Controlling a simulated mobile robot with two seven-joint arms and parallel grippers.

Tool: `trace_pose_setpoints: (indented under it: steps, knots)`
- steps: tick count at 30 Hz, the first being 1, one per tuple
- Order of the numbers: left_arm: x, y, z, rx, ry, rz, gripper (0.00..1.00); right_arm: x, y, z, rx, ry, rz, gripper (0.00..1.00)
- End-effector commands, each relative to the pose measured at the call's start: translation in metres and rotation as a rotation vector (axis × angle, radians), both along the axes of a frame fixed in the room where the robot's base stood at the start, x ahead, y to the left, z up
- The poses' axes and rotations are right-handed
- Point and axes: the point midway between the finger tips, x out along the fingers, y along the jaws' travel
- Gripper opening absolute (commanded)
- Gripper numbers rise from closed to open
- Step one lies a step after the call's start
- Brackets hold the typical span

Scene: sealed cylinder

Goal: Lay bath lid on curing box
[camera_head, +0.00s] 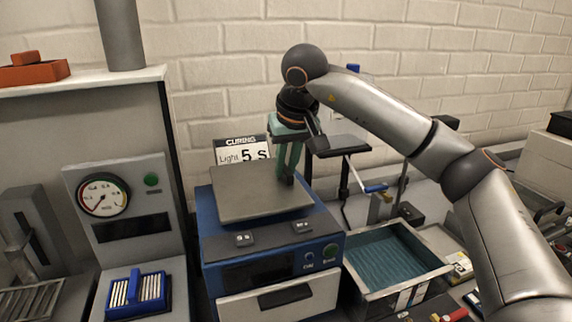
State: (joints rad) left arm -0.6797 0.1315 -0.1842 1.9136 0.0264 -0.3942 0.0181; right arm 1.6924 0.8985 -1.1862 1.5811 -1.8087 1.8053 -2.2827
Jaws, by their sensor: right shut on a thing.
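The bath lid (255,198) is a flat grey plate over the top of the blue curing box (331,222). It lies within the box's top outline; I cannot tell whether it touches the box or is held just above it. My right gripper (288,178), with green fingers pointing down, is shut on the lid near its back right edge. The fingertips are partly hidden. The bath (395,255), a metal-rimmed tank with teal liquid, stands open to the right of the box. My left gripper is not in view.
A curing sign (242,150) reading "5 s" stands behind the box. A black plate on a stand (340,145) is close to the right of my gripper. A gauge panel (120,195) and a blue rack (136,292) are at the left.

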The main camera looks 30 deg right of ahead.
Motion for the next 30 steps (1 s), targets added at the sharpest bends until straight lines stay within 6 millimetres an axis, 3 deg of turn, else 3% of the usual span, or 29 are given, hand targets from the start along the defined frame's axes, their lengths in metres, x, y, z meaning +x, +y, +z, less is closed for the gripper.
trace_pose_setpoints:
  steps: [15, 16, 23, 30]
  knots:
    - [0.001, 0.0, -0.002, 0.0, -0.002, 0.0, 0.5, 0.0, 0.0, -0.008, 0.001, -0.004, 0.0, 0.0]
    - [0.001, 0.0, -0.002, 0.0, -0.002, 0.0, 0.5, 0.0, 0.0, -0.009, 0.0, -0.002, 0.0, 0.19]
    - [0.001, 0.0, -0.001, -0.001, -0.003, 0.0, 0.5, 0.0, 0.0, -0.008, 0.0, -0.002, 0.0, 0.45]
    - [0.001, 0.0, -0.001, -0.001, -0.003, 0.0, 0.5, 0.0, 0.0, -0.008, 0.0, -0.002, 0.0, 0.48]
